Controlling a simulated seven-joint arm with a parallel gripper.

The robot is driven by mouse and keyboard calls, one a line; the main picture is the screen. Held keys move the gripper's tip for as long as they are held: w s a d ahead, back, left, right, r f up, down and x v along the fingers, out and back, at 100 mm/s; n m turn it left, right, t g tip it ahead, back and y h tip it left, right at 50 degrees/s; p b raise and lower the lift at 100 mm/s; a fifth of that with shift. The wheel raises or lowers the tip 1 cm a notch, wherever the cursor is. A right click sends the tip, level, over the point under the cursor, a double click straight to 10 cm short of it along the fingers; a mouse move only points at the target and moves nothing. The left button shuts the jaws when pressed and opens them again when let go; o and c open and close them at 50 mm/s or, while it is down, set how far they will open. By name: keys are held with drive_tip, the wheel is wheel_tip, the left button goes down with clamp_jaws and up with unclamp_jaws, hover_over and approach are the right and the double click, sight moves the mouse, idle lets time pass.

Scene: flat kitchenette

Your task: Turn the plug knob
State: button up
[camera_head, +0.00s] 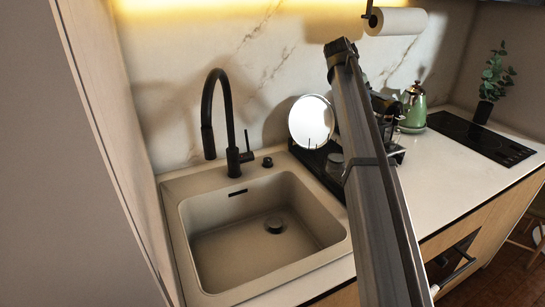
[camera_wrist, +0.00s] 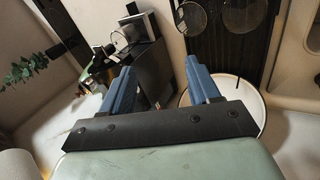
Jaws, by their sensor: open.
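The plug knob (camera_head: 267,161) is a small black round knob on the sink's back rim, just right of the black faucet (camera_head: 224,120). The sink drain plug (camera_head: 274,225) sits on the basin floor. The knob does not show in the wrist view. My gripper (camera_wrist: 162,70) has two blue fingers, spread apart with nothing between them. It is over the counter to the right of the sink, apart from the knob. In the head view my arm mostly hides it.
A dark drying rack (camera_wrist: 245,60) holds a white plate (camera_head: 311,122) and glasses (camera_wrist: 240,15), between the knob and my arm. A green kettle (camera_head: 414,108), a cooktop (camera_head: 480,135), a potted plant (camera_head: 493,75) and a paper roll (camera_head: 397,21) are farther right.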

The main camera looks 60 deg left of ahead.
drive_tip(key=s+a+f+n+g, duration=0.3)
drive_tip(key=s+a+f+n, duration=0.15)
drive_tip(key=s+a, duration=0.6)
drive_tip(key=n+g, duration=0.3)
drive_tip(key=n, duration=0.3)
hover_over(268, 159)
wheel_tip(268, 159, down, 5)
wheel_tip(268, 159, down, 12)
drive_tip(key=shift+a+f, duration=0.15)
drive_tip(key=c, duration=1)
